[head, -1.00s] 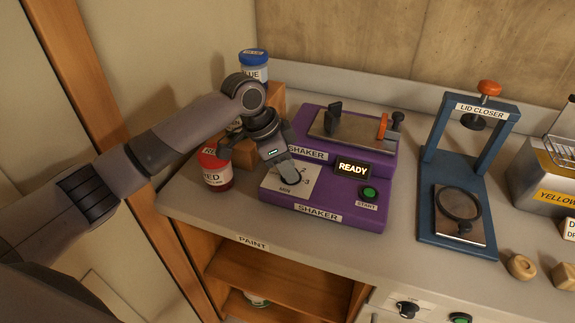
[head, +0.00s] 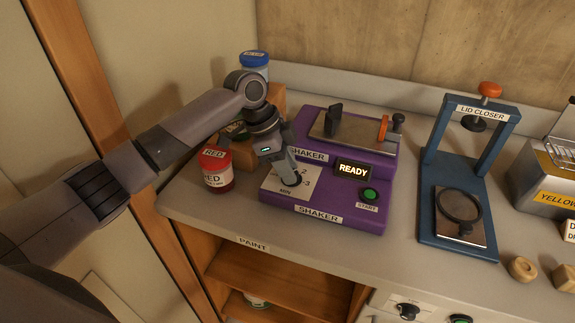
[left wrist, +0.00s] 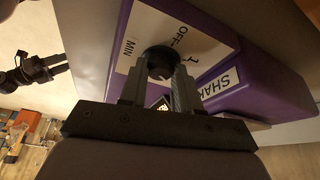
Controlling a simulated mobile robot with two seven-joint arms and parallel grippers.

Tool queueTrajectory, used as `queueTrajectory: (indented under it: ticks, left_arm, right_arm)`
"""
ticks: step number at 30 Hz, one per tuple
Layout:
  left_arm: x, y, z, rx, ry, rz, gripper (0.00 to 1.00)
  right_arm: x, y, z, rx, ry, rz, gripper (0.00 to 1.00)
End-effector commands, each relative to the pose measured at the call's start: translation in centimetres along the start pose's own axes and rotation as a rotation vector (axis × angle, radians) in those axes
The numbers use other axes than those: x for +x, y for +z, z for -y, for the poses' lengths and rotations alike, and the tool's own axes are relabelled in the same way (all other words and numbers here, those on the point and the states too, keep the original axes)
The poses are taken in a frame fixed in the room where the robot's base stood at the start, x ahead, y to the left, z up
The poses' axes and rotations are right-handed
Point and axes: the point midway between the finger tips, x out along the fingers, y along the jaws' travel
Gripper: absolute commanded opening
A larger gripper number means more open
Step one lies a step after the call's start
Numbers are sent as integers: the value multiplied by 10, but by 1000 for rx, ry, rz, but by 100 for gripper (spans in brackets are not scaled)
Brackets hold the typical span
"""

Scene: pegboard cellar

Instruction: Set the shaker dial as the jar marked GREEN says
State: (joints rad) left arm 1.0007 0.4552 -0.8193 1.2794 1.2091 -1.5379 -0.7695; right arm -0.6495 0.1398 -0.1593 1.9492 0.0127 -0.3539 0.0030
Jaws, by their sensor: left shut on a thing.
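The shaker (head: 340,212) is a purple machine with a lit READY display (head: 353,170). Its black dial (left wrist: 160,64) sits on a white plate (head: 276,184) marked MIN. OFF and 1 show in the left wrist view; 2 and 3 show in the head view. My left gripper (head: 291,178) is shut on the dial, one finger on each side. The pointer's exact setting is hard to read. A jar with a dark green lid (head: 234,129) stands behind my left arm, mostly hidden, its label unreadable. My right gripper (left wrist: 62,70) appears at the left wrist view's left edge.
A red jar (head: 216,170) stands left of the shaker; a blue-lidded jar (head: 255,62) stands on a wooden block behind. The green START button (head: 369,193) is right of the dial. A blue lid closer (head: 458,200) stands further right. Another jar (head: 257,301) is on the lower shelf.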

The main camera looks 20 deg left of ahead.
Motion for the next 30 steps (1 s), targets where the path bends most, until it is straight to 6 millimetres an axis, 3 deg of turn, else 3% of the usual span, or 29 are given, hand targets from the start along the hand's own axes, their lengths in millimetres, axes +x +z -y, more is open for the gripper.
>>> queueTrajectory:
  ticks: [2,3,4,5,15,24,30]
  left_arm:
    - [1,2,-1,-2,3,7,2]
    - [1,2,-1,-2,3,7,45]
    - [1,2,0,-2,3,7,55]
    - [1,2,0,-2,3,6,57]
    - [-4,1,0,-1,-1,2,57]
    - [-50,1,0,-2,-3,2,57]
    - [-69,2,0,-2,1,5,57]
  right_arm:
    - [0,0,0,0,0,0,43]
    - [0,0,0,0,0,0,43]
    - [0,0,0,0,0,0,43]
    - [0,0,0,0,0,0,43]
    - [0,1,0,0,0,0,43]
    - [4,5,0,0,0,0,43]
    - [5,6,0,0,0,0,43]
